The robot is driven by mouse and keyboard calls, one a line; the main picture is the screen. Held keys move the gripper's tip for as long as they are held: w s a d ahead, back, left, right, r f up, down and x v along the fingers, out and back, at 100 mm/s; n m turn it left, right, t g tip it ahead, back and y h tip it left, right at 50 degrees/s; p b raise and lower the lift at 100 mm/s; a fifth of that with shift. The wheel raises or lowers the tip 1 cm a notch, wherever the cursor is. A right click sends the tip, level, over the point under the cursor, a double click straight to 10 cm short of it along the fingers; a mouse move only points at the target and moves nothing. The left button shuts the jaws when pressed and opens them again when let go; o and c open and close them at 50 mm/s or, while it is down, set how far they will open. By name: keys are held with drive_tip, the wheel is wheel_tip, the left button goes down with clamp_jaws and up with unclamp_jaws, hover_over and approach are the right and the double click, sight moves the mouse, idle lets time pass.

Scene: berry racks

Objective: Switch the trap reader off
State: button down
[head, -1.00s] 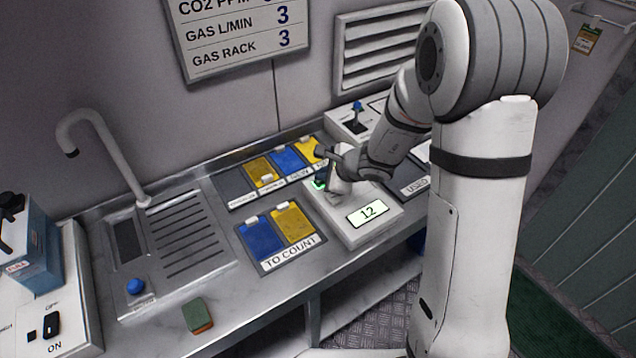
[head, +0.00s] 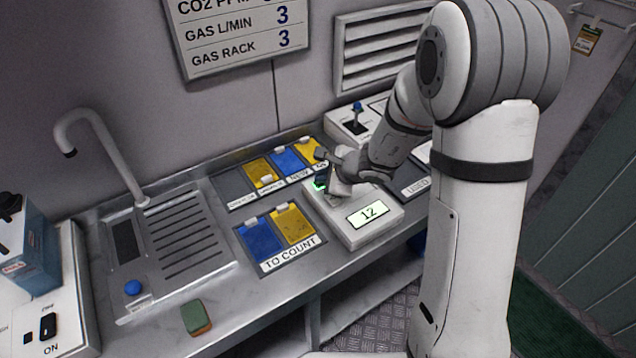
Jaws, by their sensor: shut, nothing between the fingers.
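The trap reader (head: 372,229) is a white box on the steel counter. Its lit display (head: 369,214) reads 12. A green glow (head: 320,185) shows at its back left, beside a dark part. My gripper (head: 331,184) is over the back of the reader, its fingers pointing down close to the green glow. It looks shut and empty. The gripper and wrist hide part of the reader's top, and I cannot tell whether the fingers touch it. No switch on the reader is clearly visible.
Left of the reader is a TO COUNT tray (head: 291,254) with blue and yellow cards. More cards lie behind. A white box with a lever (head: 357,116) stands at the back. A sink tap (head: 95,115) and a green-and-brown block (head: 196,318) are further left.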

sight(323, 184)
drive_tip(key=shift+f, duration=0.2)
drive_tip(key=shift+r, duration=0.15)
idle(0.4)
drive_tip(key=shift+r+p, duration=0.35)
drive_tip(key=shift+r, duration=0.45)
wheel_tip(323, 184, up, 5)
drive_tip(key=p, duration=0.3)
drive_tip(key=shift+p, duration=0.35)
